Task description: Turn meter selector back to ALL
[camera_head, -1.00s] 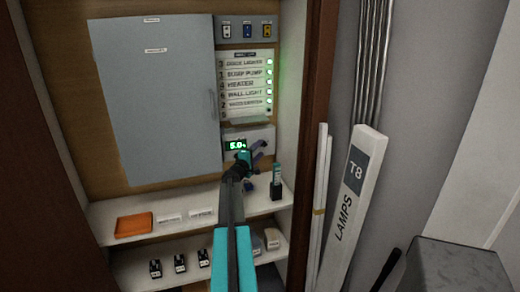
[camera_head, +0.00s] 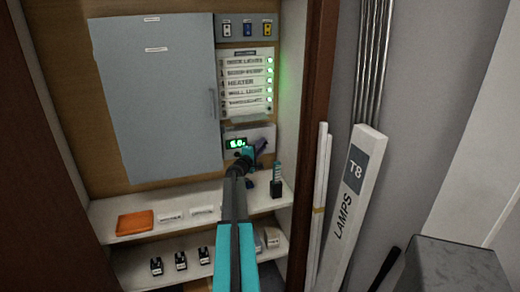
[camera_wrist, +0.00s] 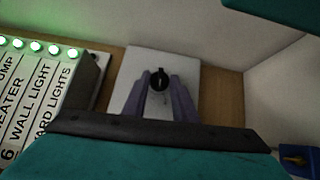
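The meter selector is a small round black knob (camera_wrist: 159,80) with a light mark, on a pale plate (camera_wrist: 128,70) in the wrist view. My gripper (camera_wrist: 160,84) has its two purple fingers apart, one on each side of the knob; I see no clear contact with it. In the head view the meter plate (camera_head: 264,134) carries a green lit display (camera_head: 236,143), its digits blurred. My gripper (camera_head: 261,146) is at the plate's right part there and hides the knob. The selector's position labels cannot be read.
A labelled switch panel (camera_head: 245,82) with green lamps is above the meter. A grey cabinet door (camera_head: 160,100) is to the left. Below is a shelf with an orange tray (camera_head: 134,223) and a small dark holder (camera_head: 277,188). The cupboard's side wall is close on the right.

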